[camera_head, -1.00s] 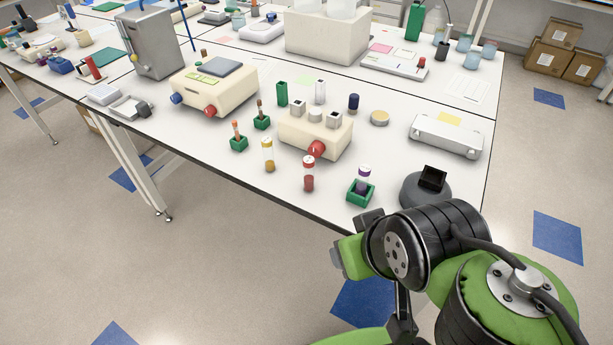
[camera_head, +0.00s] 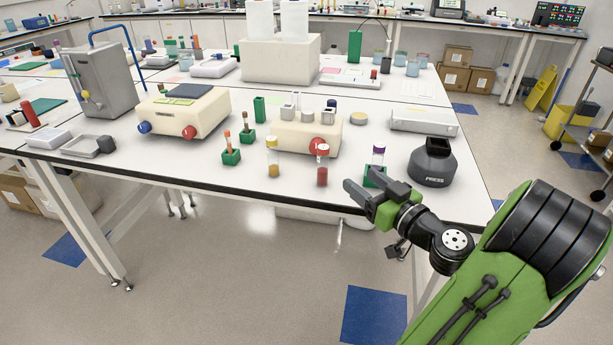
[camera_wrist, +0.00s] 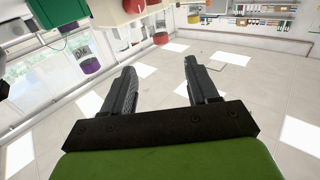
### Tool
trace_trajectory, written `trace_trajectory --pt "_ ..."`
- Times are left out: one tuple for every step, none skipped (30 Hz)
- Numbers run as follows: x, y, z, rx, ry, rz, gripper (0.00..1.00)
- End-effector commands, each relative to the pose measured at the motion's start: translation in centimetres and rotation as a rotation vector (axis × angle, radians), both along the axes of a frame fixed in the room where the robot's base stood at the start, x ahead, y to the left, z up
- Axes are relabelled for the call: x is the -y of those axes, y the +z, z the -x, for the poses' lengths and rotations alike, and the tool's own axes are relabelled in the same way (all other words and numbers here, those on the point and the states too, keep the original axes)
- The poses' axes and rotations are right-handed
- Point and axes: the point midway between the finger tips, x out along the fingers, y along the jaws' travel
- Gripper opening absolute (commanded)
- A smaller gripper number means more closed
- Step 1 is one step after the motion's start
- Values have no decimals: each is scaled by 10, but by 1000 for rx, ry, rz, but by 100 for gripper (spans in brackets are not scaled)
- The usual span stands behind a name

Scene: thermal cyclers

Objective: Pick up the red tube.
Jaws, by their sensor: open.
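The red tube (camera_head: 322,166) stands upright near the table's front edge in the head view. It is clear with red contents and a pale-and-red cap. My gripper (camera_head: 362,181) is open and empty, right of the red tube and apart from it, at the table's front edge by a green holder (camera_head: 375,177) with a purple-capped tube (camera_head: 378,156). In the wrist view my gripper's fingers (camera_wrist: 160,68) are spread with nothing between them. That view looks upside down; a red round part (camera_wrist: 160,38) shows beyond them, and I cannot tell whether it is the tube's cap.
A yellow-capped tube (camera_head: 272,158) stands left of the red tube. A cream device (camera_head: 300,133) with a red knob is just behind. A black round device (camera_head: 432,162) stands at the right.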

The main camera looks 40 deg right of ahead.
Motion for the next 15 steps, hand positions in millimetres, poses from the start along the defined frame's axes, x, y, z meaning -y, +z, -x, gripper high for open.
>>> trace_trajectory --pt "-2 2 -11 -2 10 2 59" --pt "-2 2 -17 -2 12 3 59" --pt "-1 2 -27 -2 14 2 59" --pt "-1 3 -35 -2 14 2 59" --pt "0 3 -43 -2 14 3 59" --pt "1 3 -53 -2 13 3 59" --pt "2 3 -60 -2 13 2 59" --pt "3 3 -67 -2 13 2 59" --pt "4 3 -76 -2 12 2 59" --pt "5 3 -81 -2 11 2 59" --pt "5 2 -86 -3 11 2 59" --pt "6 2 -91 -3 9 0 59" --pt "7 2 -93 -4 7 0 59" --pt "7 2 -96 -4 8 0 59" --pt "7 2 -101 -3 9 1 59"
